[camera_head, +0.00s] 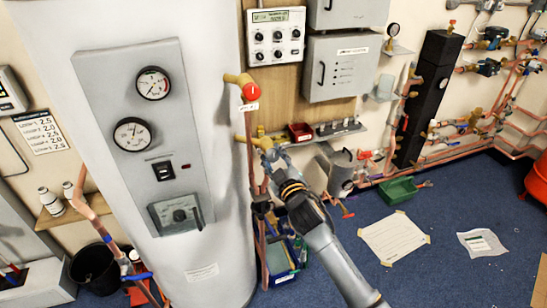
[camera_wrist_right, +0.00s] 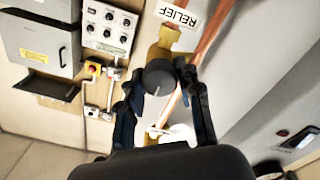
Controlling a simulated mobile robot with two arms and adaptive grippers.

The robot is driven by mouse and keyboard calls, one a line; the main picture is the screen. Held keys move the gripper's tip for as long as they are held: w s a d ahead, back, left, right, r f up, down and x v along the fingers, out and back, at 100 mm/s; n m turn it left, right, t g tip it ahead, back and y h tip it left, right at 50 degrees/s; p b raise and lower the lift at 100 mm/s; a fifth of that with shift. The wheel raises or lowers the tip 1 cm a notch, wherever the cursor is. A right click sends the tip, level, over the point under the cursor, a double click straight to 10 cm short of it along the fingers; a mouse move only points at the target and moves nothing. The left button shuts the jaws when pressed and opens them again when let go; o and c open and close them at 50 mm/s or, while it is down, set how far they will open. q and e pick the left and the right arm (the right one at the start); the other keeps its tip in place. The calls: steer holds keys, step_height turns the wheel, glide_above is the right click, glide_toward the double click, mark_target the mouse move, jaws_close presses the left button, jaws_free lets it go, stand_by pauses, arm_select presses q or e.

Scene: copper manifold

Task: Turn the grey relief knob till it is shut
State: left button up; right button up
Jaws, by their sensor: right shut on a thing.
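The grey relief knob (camera_wrist_right: 159,78) is round and dark with a light pointer line. It sits on a brass fitting (camera_wrist_right: 164,51) under a white RELIEF label (camera_wrist_right: 178,15), upside down in the right wrist view. My right gripper (camera_wrist_right: 158,82) has one finger on each side of the knob and is shut on it. In the head view, my right gripper (camera_head: 269,154) is at the brass fitting (camera_head: 263,142) beside the white tank; it hides the knob there. My left gripper is not in view.
A red knob (camera_head: 251,91) sits just above. Copper pipes run down beside the white tank (camera_head: 222,170). A shelf (camera_head: 325,135) with a red bin is close on the right. Blue floor (camera_head: 420,200) with paper sheets lies open at right.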

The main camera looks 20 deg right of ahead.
steer(key=o, duration=1.2)
steer(key=shift+c, duration=0.2)
steer(key=shift+s, duration=0.1)
steer(key=s, duration=1.1)
steer(key=shift+s+d, duration=0.2)
steer(key=shift+s, duration=0.2)
